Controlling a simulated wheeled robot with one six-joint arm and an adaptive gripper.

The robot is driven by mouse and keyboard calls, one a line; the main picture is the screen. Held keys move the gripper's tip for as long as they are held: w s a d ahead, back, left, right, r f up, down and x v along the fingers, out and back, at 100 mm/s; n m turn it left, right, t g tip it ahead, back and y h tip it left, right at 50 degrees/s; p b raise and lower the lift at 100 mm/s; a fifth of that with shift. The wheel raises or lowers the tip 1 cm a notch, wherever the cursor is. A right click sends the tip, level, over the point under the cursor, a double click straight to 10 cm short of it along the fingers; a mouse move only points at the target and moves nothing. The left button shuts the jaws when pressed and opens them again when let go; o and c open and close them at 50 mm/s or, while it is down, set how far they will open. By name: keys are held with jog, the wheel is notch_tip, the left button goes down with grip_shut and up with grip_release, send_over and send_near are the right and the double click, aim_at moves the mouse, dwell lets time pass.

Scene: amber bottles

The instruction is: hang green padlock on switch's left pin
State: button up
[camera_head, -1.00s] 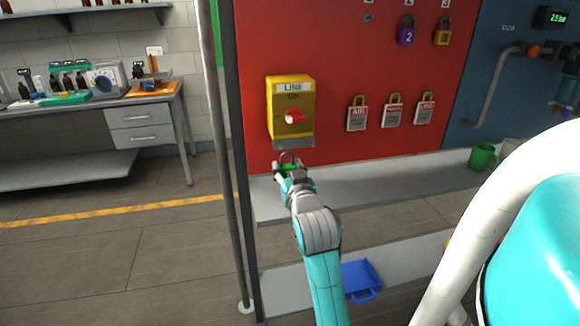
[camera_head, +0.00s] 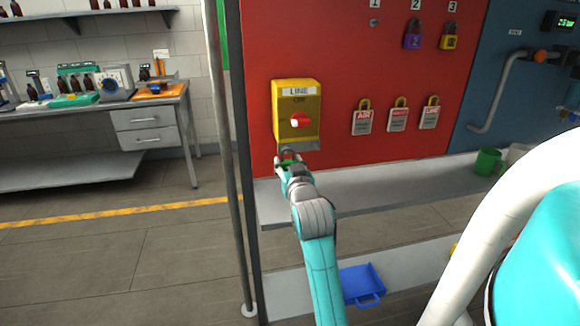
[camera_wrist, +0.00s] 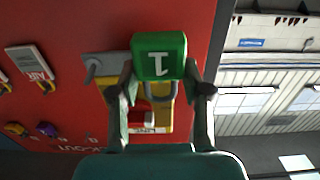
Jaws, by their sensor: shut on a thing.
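The yellow LINE switch (camera_head: 297,100) with its red knob is on the red board. A grey plate (camera_head: 306,146) is at its lower edge. My gripper (camera_head: 289,158) is just below the switch's lower left. It is shut on the green padlock (camera_wrist: 159,57), marked 1, whose shackle (camera_wrist: 176,88) points toward the switch. In the wrist view, which is upside down, the grey plate (camera_wrist: 106,66) with one pin (camera_wrist: 90,74) shows left of the padlock. The left pin is hidden behind the padlock and fingers; I cannot tell whether the shackle touches it.
Three tagged padlocks (camera_head: 398,118) hang right of the switch. A purple padlock (camera_head: 413,38) and a yellow padlock (camera_head: 450,38) hang higher. A grey shelf (camera_head: 350,190) runs below the board, with a green mug (camera_head: 488,161) at right. A dark post (camera_head: 240,150) stands close at left.

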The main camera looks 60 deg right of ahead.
jog(key=shift+x, duration=1.1)
jog(key=shift+w+d+f, duration=0.4)
jog(key=shift+d+f, duration=0.05)
jog(key=shift+f, duration=0.1)
jog(key=o, duration=1.3)
jog(key=v, duration=1.2)
